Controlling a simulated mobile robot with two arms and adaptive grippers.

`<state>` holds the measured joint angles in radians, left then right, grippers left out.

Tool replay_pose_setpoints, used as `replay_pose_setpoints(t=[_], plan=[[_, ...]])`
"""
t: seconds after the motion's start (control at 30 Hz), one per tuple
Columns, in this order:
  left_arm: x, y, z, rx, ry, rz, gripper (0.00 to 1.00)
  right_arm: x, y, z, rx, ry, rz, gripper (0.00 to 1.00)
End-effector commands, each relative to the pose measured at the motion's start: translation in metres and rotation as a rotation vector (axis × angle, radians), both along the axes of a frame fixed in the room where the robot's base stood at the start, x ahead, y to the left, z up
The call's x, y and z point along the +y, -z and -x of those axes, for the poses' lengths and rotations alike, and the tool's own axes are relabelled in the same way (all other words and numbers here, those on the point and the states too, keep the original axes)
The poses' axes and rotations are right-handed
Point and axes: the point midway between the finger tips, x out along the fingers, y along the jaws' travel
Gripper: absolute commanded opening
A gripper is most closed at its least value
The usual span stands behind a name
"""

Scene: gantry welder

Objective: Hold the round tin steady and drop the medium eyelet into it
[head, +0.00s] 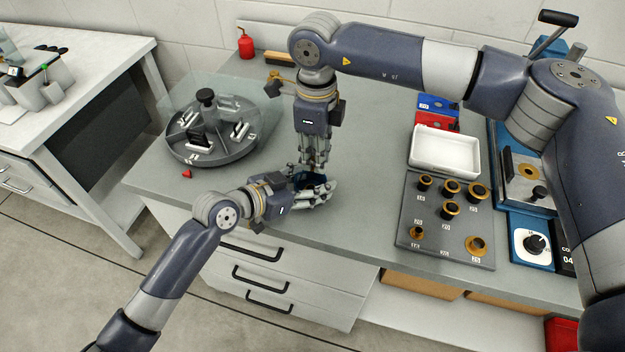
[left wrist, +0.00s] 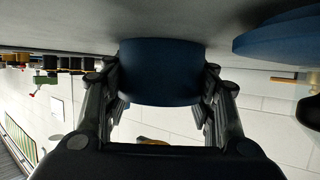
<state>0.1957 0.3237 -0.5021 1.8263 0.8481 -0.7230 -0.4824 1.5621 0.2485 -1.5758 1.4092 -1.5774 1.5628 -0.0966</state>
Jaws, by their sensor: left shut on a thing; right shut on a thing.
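The round tin (left wrist: 160,72) is dark blue and sits between the fingers of my left gripper (left wrist: 161,88) in the left wrist view. In the head view only a dark sliver of the tin (head: 306,180) shows among the fingers. My left gripper (head: 315,188) is shut on it, low over the bench's front part. My right gripper (head: 315,160) points down from above, its fingertips close over the tin. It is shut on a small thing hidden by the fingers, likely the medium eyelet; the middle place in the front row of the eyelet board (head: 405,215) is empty.
A grey round carousel (head: 215,155) with a clear cover stands left of the grippers. A white tray (head: 445,150) and a blue press (head: 525,180) stand right. A small red piece (head: 187,174) lies at the left edge. Bench between grippers and board is clear.

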Motion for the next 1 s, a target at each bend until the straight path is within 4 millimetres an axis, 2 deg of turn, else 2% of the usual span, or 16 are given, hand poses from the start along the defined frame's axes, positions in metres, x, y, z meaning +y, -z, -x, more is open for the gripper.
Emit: replay_pose_setpoints(t=[0.17, 0.2, 0.27, 0.67, 0.77, 1.0], plan=[[0.0, 0.001, 0.0, 0.001, 0.0, -0.002, 0.28, 0.0, 0.0, 0.0, 0.0, 0.0, 0.0, 0.1], [0.0, 0.001, 0.0, 0.001, 0.0, -0.002, 0.28, 0.0, 0.0, 0.0, 0.0, 0.0, 0.0, 0.27], [0.0, 0.001, 0.0, 0.001, 0.0, -0.002, 0.28, 0.0, 0.0, 0.0, 0.0, 0.0, 0.0, 0.4], [0.0, 0.001, 0.0, 0.002, 0.0, -0.002, 0.28, 0.0, -0.004, -0.001, -0.002, 0.0, 0.001, 0.41], [0.0, 0.001, 0.0, 0.002, 0.0, -0.002, 0.28, 0.0, -0.016, -0.001, -0.003, 0.0, 0.001, 0.41], [0.0, 0.001, 0.0, 0.002, 0.0, -0.002, 0.28, 0.0, -0.066, -0.001, -0.005, -0.001, -0.002, 0.41]])
